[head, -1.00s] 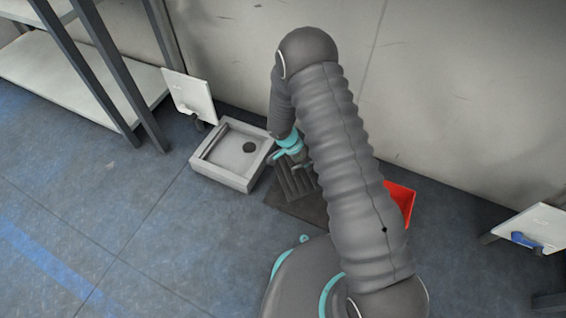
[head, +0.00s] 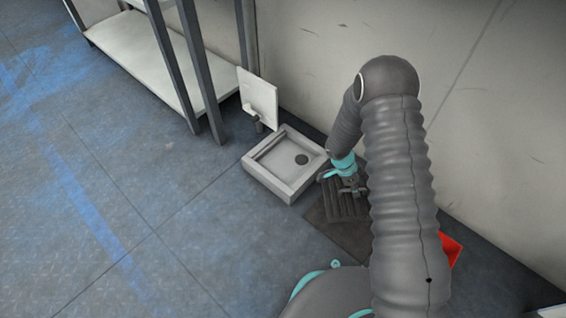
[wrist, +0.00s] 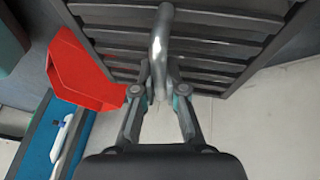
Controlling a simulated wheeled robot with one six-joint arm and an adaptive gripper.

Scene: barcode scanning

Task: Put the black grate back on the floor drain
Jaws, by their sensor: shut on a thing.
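The black slatted grate (head: 343,207) hangs from my gripper (head: 350,186) to the right of the floor drain, close to its right edge. The floor drain (head: 268,182) is a pale square basin, open on top, with a dark round hole inside. In the wrist view the grate (wrist: 222,42) fills the upper part, and its silver bar handle (wrist: 160,45) runs between my fingers (wrist: 158,93). My gripper is shut on this handle. My arm hides part of the grate's right side in the head view. I cannot tell how high the grate is.
A dark mat (head: 335,233) lies on the floor below the grate. A red object (head: 450,248) is behind my arm at right. A white panel (head: 258,98) on a stand and a shelf (head: 150,60) are beyond the drain. The floor at left is clear.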

